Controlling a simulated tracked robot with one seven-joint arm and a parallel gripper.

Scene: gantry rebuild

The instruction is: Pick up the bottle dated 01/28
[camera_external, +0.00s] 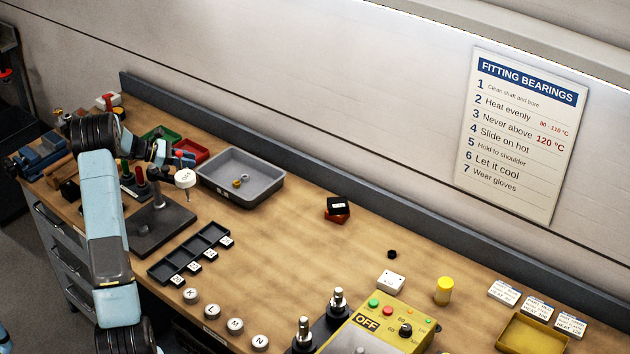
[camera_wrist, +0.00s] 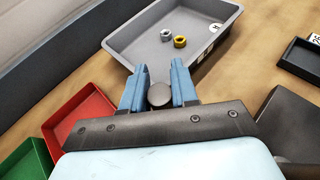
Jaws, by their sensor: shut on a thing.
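I cannot make out any bottle dated 01/28 in either view. My gripper (camera_wrist: 158,88) is shut on a small round piece with a dark grey knob (camera_wrist: 158,95). In the external view my gripper (camera_external: 181,159) is raised over the left part of the bench, left of the grey tray. A white round piece (camera_external: 185,178) with unreadable dark lettering shows just below the fingers, apparently the held piece. A yellow cylinder (camera_external: 444,291) stands upright at the right, with no date visible.
The grey tray (camera_external: 217,187) holds small nuts. A black slotted rack (camera_external: 165,269), lettered white pieces (camera_external: 190,296) and a dark stand (camera_external: 147,241) lie nearby. Red (camera_wrist: 76,122) and green bins (camera_wrist: 25,165) are close left in the wrist view. The bench middle is mostly clear.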

